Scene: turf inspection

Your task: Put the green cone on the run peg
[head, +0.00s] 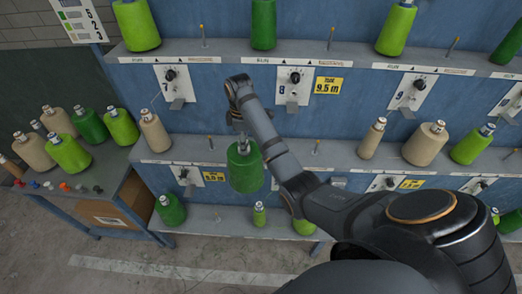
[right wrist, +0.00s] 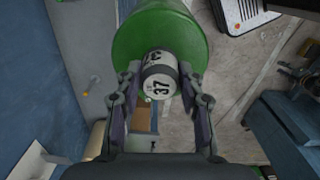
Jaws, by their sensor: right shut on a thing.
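A dark green cone (head: 245,170) hangs below my right gripper (head: 241,138) in the head view, in front of the middle shelf. The gripper is shut on its pale top. In the right wrist view the gripper (right wrist: 162,90) has a finger on each side of the cone's white tube end, marked 37, with the green body (right wrist: 150,30) beyond. Bare pegs stand on the middle shelf, one left of the cone (head: 210,142) and one right (head: 316,147). My arm and the cone hide the shelf between them. I cannot tell which peg is the run peg. My left gripper is out of view.
The blue rack's upper shelf (head: 225,58) holds green cones and bare pegs. A tan cone (head: 155,131) stands left on the middle shelf. Several tan and green cones stand on a side table (head: 120,185) at left. A box (head: 103,212) sits under it.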

